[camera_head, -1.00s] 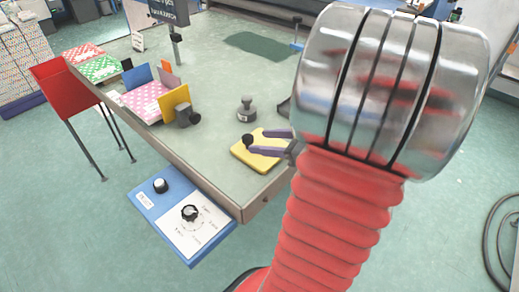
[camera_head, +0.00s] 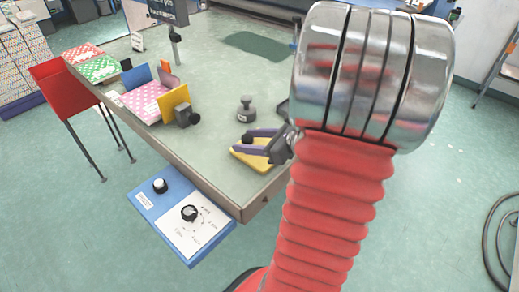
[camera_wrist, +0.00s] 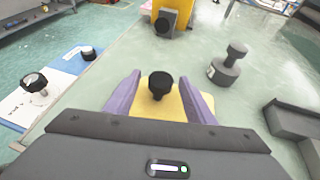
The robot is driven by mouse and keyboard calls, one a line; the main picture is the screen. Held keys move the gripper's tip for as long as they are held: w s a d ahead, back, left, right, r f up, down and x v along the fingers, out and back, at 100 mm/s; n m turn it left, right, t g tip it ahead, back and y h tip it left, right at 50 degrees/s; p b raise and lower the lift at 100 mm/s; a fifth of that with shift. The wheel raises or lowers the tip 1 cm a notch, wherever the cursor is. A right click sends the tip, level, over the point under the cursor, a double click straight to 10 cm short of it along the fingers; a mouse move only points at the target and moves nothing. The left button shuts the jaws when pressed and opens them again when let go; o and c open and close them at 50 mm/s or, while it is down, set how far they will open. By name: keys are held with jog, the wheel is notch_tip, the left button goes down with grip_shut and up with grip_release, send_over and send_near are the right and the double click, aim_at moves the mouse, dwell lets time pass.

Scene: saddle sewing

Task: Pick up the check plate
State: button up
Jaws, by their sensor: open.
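The check plate (camera_head: 240,158) is a yellow plate with a black round knob (camera_head: 249,136), lying on the table near its front corner. In the wrist view the plate (camera_wrist: 148,105) lies below my gripper, and its black knob (camera_wrist: 160,84) stands between the two purple fingers. My gripper (camera_head: 238,143) is open, with its fingers spread on both sides of the knob, apart from it in the wrist view (camera_wrist: 160,92). My gripper hides the plate's right part in the head view.
A grey knobbed weight (camera_head: 246,109) stands behind the plate. A dark grey block (camera_wrist: 295,122) lies to the right. A blue and white dial panel (camera_head: 185,215) juts from the table's front edge. A pink dotted tray (camera_head: 146,101) with coloured walls stands left.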

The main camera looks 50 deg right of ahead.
jog(key=shift+x, duration=2.2)
jog(key=shift+c, duration=0.2)
grip_shut()
